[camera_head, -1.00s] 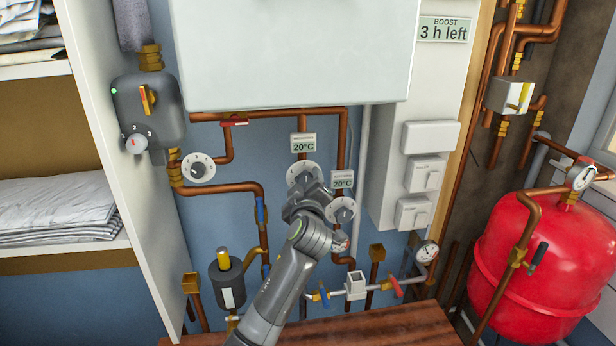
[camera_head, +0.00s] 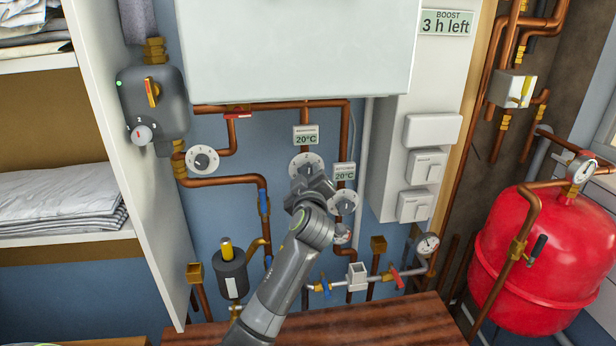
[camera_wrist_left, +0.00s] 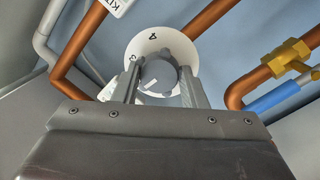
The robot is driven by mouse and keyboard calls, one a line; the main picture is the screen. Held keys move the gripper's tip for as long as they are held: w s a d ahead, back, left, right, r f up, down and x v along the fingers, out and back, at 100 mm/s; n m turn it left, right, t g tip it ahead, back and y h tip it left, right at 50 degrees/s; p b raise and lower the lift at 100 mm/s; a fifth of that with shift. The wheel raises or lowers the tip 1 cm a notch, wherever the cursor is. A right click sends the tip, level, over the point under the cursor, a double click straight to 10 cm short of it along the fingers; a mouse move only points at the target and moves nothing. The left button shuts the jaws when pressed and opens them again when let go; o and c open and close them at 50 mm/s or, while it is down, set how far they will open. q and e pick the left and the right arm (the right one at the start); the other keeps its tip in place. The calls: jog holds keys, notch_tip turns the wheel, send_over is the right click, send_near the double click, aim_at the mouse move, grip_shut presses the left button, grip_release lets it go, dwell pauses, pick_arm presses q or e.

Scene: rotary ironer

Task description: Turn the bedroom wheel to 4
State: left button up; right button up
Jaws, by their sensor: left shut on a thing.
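The bedroom wheel (camera_head: 306,160) is the middle white dial on the blue wall, under a 20°C display (camera_head: 305,135) with small, blurred lettering. My left gripper (camera_head: 309,179) covers its lower part in the head view. In the left wrist view the wheel's white disc (camera_wrist_left: 145,40) shows the numbers 4 and 3. My left gripper (camera_wrist_left: 160,82) is shut on its grey knob (camera_wrist_left: 160,72), one finger on each side. A white mark on the knob is visible, but I cannot tell which number it points to. My right gripper is not in view.
A similar dial (camera_head: 343,202) sits close at the lower right, under another 20°C display (camera_head: 344,171). Another dial (camera_head: 202,159) is at the left. Copper pipes (camera_head: 225,182) run around the dials. A white boiler box (camera_head: 297,50) hangs above; a wooden top (camera_head: 400,322) is below.

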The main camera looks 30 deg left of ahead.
pick_arm(q)
jog(key=shift+r+m+p, duration=0.2)
jog(key=shift+m+p, duration=0.2)
jog(key=shift+m, duration=0.7)
jog(key=m+p, duration=0.1)
jog(key=m, duration=0.2)
jog(key=shift+g, duration=0.3)
jog(key=m+p, duration=0.2)
jog(key=m, duration=0.1)
jog(key=shift+r+m+g, duration=0.1)
jog(key=shift+m+g, duration=0.2)
jog(key=m+p, duration=0.2)
jog(key=m, duration=0.2)
jog(key=shift+w+d+g+y, duration=0.1)
jog(key=shift+g+y, duration=0.2)
jog(key=shift+y, duration=0.1)
jog(key=m+p, duration=0.1)
jog(key=m, duration=0.1)
jog(key=m+p, duration=0.1)
jog(key=m, duration=0.1)
jog(key=shift+m+g+y, duration=0.3)
jog(key=shift+m, duration=0.1)
jog(key=shift+d+m+y+p, duration=0.1)
jog(key=shift+m+y+p, duration=0.4)
jog(key=shift+m, duration=1.1)
